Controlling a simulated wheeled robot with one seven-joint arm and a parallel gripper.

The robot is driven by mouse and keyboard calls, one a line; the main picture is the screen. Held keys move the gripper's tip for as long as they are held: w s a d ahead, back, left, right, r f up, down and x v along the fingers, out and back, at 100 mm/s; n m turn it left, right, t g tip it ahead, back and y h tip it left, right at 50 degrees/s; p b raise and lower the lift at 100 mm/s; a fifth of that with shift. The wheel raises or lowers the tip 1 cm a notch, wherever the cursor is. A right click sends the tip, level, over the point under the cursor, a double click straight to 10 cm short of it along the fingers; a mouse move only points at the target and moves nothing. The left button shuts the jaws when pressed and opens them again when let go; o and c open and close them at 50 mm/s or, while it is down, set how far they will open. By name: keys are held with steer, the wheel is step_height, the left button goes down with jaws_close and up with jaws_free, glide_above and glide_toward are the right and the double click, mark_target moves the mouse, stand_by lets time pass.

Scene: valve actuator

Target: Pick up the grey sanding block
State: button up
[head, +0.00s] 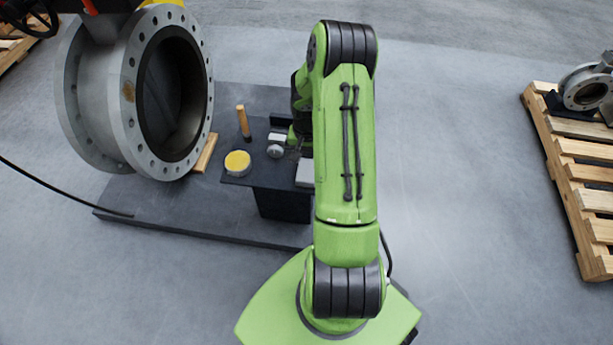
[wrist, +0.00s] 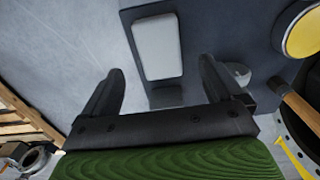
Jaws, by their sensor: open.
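The grey sanding block (wrist: 157,47) is a light grey rectangular piece lying on the small dark table (wrist: 200,20) in the wrist view. It lies just beyond my gripper (wrist: 160,68), roughly in line with the gap between the fingers. The fingers are apart and nothing is held between them. Whether they are above the block's level cannot be told. In the head view, part of the block (head: 304,174) shows at the right edge of the table (head: 240,180), and my arm hides the rest. My gripper is mostly hidden behind the arm there.
A large flanged valve (head: 140,90) stands to the left. A pallet (head: 580,165) lies far right, with clear floor before it.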

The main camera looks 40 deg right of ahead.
mark_target(307, 170)
step_height(307, 170, down, 7)
steer(key=b, duration=0.2)
steer(key=shift+f+b, duration=0.15)
steer(key=shift+b, duration=0.15)
steer(key=c, duration=1.1)
step_height(307, 170, up, 10)
steer(key=p, duration=0.3)
steer(key=shift+p, duration=0.35)
steer(key=shift+c, duration=0.2)
